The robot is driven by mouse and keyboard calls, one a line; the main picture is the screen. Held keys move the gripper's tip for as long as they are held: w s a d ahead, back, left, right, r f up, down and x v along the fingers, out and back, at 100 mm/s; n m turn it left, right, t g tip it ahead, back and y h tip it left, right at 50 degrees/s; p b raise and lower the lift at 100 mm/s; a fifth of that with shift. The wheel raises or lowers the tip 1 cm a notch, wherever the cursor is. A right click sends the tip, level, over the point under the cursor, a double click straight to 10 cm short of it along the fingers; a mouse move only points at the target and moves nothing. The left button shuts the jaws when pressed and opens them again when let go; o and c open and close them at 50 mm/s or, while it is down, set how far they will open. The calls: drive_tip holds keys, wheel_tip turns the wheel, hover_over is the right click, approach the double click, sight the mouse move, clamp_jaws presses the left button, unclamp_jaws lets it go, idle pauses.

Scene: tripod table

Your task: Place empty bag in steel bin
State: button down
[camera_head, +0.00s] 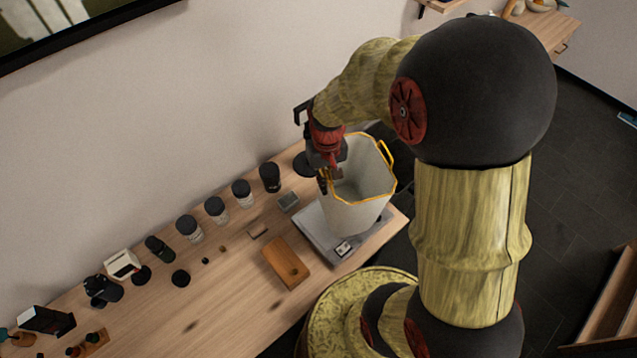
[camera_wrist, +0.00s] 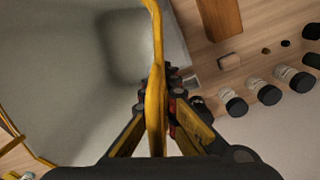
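The bag (camera_head: 360,205) is a tall, open, pale grey container with a yellow rim and yellow handles. It stands upright at the scale, a flat grey slab (camera_head: 322,240) with a small display, near the table's right end. I cannot tell whether its base touches the scale. My gripper (camera_head: 327,180) is at the bag's left rim. In the wrist view, the fingers (camera_wrist: 165,92) close from both sides on the yellow edging (camera_wrist: 156,45), with the bag's pale inside (camera_wrist: 50,70) to the left. No steel bin can be made out for certain.
A white device (camera_head: 122,264) stands farther left. Open dark floor (camera_head: 570,170) lies to the right.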

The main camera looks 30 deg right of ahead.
drive_tip(key=s+r, duration=0.5)
drive_tip(key=s, duration=0.5)
drive_tip(key=shift+d, duration=0.45)
